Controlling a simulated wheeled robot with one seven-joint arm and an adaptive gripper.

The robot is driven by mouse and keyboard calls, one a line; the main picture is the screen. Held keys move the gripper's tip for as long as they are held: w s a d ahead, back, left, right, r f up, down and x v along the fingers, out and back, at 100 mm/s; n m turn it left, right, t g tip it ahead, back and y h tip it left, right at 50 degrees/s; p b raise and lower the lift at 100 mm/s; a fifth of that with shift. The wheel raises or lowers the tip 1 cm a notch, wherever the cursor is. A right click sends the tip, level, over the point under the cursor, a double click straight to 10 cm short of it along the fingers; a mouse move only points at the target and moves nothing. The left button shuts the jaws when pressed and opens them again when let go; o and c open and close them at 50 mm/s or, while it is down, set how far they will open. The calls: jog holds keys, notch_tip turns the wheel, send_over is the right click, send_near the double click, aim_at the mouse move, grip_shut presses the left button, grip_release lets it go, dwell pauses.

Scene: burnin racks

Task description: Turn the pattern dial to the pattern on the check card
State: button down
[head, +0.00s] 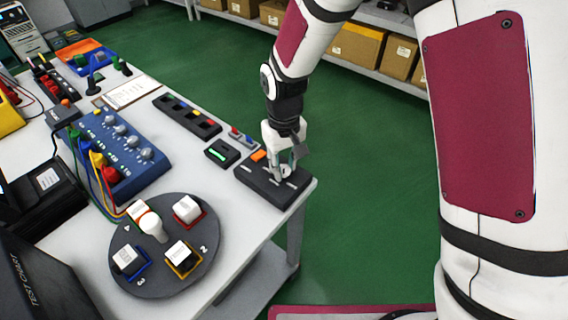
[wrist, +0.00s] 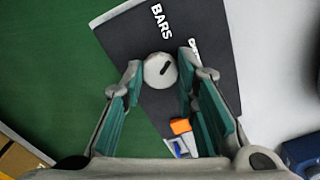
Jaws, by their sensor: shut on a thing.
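The pattern dial's round pale knob (wrist: 160,70), with a short dark mark on its top, stands on a dark box (head: 268,188) at the right table corner. My gripper (wrist: 163,72) has its fingers on both sides of the knob and is shut on it. In the head view my gripper (head: 281,172) reaches down onto the box and mostly hides the knob. The box (wrist: 200,60) carries the white word BARS in the wrist view; another label beside the right finger is partly hidden. I cannot pick out the check card for certain.
An orange block (head: 259,156) sits at the box. A small black unit with a green light (head: 222,152), a black strip with coloured buttons (head: 188,116), a blue knob panel (head: 118,150) and a round turntable (head: 160,280) with several blocks share the table. Green floor lies beyond the edge.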

aim_at(284, 168)
jog(key=n, duration=0.4)
jog(key=shift+n, duration=0.4)
dwell(0.4)
jog(key=c, duration=1.2)
grip_release()
jog(key=shift+c, duration=0.2)
jog(key=shift+r, duration=0.1)
notch_tip(284, 168, up, 12)
